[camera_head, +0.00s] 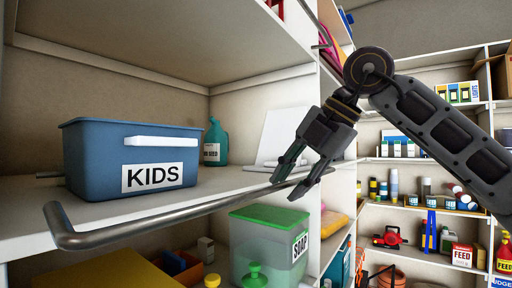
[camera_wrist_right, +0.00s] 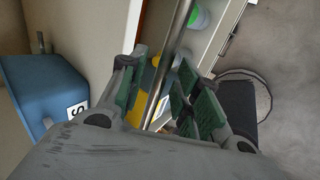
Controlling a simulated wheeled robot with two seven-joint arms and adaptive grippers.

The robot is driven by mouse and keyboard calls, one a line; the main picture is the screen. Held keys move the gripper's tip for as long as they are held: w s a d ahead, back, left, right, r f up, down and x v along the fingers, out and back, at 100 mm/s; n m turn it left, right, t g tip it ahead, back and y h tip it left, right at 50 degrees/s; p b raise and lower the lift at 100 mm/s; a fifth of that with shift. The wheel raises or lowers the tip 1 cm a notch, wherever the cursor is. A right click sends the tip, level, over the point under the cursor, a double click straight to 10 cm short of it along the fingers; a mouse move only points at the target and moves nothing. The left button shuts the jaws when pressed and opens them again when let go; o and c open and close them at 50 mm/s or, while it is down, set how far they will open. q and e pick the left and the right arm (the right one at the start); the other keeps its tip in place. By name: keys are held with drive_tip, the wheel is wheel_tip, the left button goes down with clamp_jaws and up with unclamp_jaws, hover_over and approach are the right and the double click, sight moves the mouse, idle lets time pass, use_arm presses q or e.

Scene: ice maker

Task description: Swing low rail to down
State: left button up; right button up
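The low rail (camera_head: 150,222) is a grey metal bar with a bent left end, running along the front of the shelf that holds the blue KIDS bin (camera_head: 95,165). My right gripper (camera_head: 288,186) is at the right part of the rail, fingers pointing down and left. In the right wrist view the rail (camera_wrist_right: 174,50) passes between the two green-padded fingers (camera_wrist_right: 165,100), which are apart with gaps showing beside the bar. Whether a finger touches the rail I cannot tell. My left gripper is out of view.
A teal bottle (camera_head: 215,142) and a white panel (camera_head: 282,136) stand on the same shelf. Below are a green-lidded SOAP box (camera_head: 268,240) and a yellow box (camera_head: 105,272). Stocked shelves (camera_head: 425,212) stand at the right. Open floor (camera_wrist_right: 290,50) shows in the wrist view.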

drive_tip(key=shift+r, duration=0.1)
drive_tip(key=p+v, duration=0.3)
drive_tip(key=v, duration=0.4)
idle(0.9)
idle(0.4)
drive_tip(key=shift+n, duration=0.3)
